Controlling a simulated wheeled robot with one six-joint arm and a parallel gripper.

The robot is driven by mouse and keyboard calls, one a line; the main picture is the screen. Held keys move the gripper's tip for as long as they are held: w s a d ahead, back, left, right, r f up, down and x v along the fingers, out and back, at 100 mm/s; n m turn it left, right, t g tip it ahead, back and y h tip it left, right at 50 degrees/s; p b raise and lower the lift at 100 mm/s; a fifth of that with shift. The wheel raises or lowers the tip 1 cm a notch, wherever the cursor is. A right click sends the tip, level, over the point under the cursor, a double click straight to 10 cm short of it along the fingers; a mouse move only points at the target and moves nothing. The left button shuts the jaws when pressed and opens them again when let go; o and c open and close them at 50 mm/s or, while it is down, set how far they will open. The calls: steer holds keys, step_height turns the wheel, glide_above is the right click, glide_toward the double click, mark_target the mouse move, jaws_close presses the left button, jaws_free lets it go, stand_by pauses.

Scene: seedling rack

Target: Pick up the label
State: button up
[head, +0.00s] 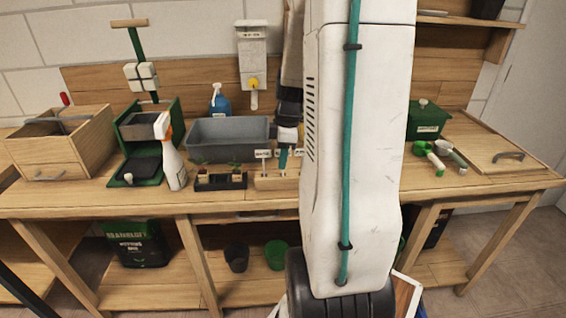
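Small white labels stand upright in a low wooden block (264,184) on the bench, just left of my arm. One label (263,153) is at the left and another label (299,153) at the right. Their writing is too small to read. My gripper (284,158) is at the block, between these two labels, pointing down. A teal part shows at its lower end. My arm's large white link covers much of the view beside it. I cannot tell whether the fingers are open or shut, or whether they touch a label.
A black seedling tray (205,183) sits left of the block, with a grey tub (228,132) behind. A white spray bottle (174,165) and green press (127,172) stand further left.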

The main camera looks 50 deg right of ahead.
jaws_close()
stand_by(0.4)
